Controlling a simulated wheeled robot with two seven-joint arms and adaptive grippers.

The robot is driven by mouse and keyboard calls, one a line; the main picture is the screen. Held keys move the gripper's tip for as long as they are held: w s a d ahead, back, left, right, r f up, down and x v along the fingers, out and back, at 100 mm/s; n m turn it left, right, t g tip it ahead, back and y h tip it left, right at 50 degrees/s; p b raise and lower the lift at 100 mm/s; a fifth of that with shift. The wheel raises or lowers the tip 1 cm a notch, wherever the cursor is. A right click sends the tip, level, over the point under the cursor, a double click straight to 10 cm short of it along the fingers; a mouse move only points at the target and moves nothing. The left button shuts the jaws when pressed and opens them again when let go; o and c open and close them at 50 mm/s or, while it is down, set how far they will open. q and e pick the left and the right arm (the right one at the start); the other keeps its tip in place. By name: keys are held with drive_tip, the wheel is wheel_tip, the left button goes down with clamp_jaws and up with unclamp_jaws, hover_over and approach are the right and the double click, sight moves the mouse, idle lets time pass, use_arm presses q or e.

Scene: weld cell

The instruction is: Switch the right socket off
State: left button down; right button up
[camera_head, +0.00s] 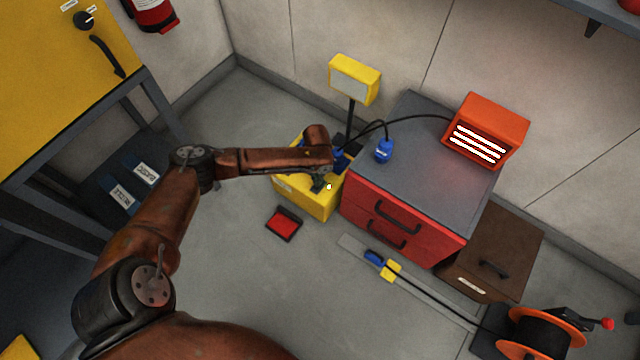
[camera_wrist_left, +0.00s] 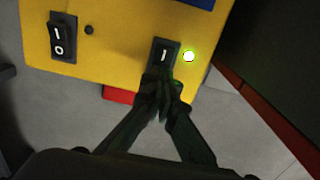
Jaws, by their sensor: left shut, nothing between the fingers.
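The yellow socket box (camera_head: 318,205) stands on the floor left of the red drawer cabinet. In the left wrist view its face (camera_wrist_left: 120,55) carries two rocker switches. The left switch (camera_wrist_left: 63,37) is marked I and O and has a dark lamp (camera_wrist_left: 89,30) beside it. The right switch (camera_wrist_left: 163,52) shows its I mark, and the lamp (camera_wrist_left: 189,56) beside it glows green. My left gripper (camera_wrist_left: 167,92) is shut and empty, its fingertips over the lower part of the right switch, hiding it. I cannot tell whether they touch. My right gripper is not in view.
A red cabinet (camera_head: 362,222) stands beside the box, with a glowing orange heater (camera_head: 486,130) and a blue plug (camera_head: 384,150) on top. A yellow post lamp (camera_head: 354,80) rises behind. A red pedal-like block (camera_head: 284,224) and a cable reel (camera_head: 540,333) are on the floor.

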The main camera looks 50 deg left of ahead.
use_arm(q)
drive_tip(key=shift+f+b, duration=0.3)
drive_tip(key=shift+f, duration=0.45)
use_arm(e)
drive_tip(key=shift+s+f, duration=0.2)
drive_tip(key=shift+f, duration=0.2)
use_arm(q)
drive_tip(key=shift+f, duration=0.35)
drive_tip(key=shift+r, duration=0.15)
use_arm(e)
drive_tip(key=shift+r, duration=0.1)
use_arm(q)
drive_tip(key=shift+r+p, duration=1.95)
drive_tip(key=shift+r, duration=1.5)
drive_tip(key=shift+f, duration=0.1)
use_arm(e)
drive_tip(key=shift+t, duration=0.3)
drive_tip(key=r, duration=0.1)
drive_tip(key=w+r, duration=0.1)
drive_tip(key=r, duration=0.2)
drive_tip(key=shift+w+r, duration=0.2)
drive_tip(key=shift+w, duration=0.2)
